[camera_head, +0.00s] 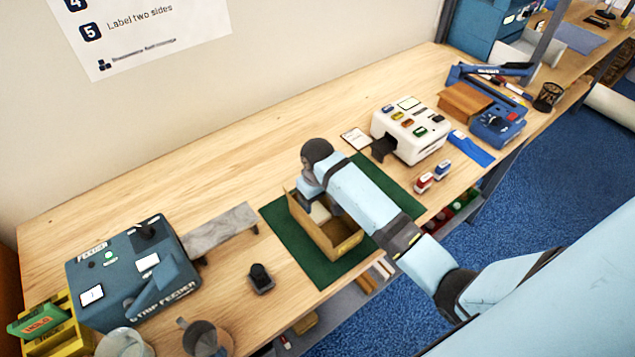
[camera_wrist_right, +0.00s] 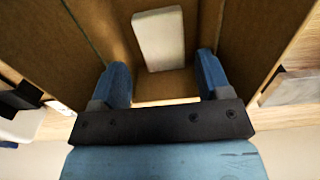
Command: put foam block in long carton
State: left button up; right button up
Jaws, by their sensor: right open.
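The long carton (camera_head: 347,247) is an open brown box on a green mat; its inner walls and floor also show in the wrist view (camera_wrist_right: 228,50). The foam block (camera_wrist_right: 158,38) is a white rounded slab inside the carton, apparently lying on its floor; part of it shows in the head view (camera_head: 320,213). My right gripper (camera_wrist_right: 164,78) points down into the carton. Its two blue fingers are apart with nothing between them, and the block lies just beyond the fingertips. In the head view my right arm hides part of the carton. My left gripper is not in view.
The green mat (camera_head: 290,245) lies on the wooden table (camera_head: 180,170). A teal strip feeder (camera_head: 125,270) and a small black object (camera_head: 261,278) stand to the left. A white machine (camera_head: 410,130), a brown box (camera_head: 465,103) and two small bottles (camera_head: 433,177) stand to the right.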

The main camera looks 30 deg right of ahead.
aim_at(318, 214)
pick_arm(q)
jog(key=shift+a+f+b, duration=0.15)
jog(key=shift+b, duration=0.35)
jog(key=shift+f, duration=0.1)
pick_arm(e)
notch_tip(318, 214, up, 9)
jog(key=shift+r, duration=0.2)
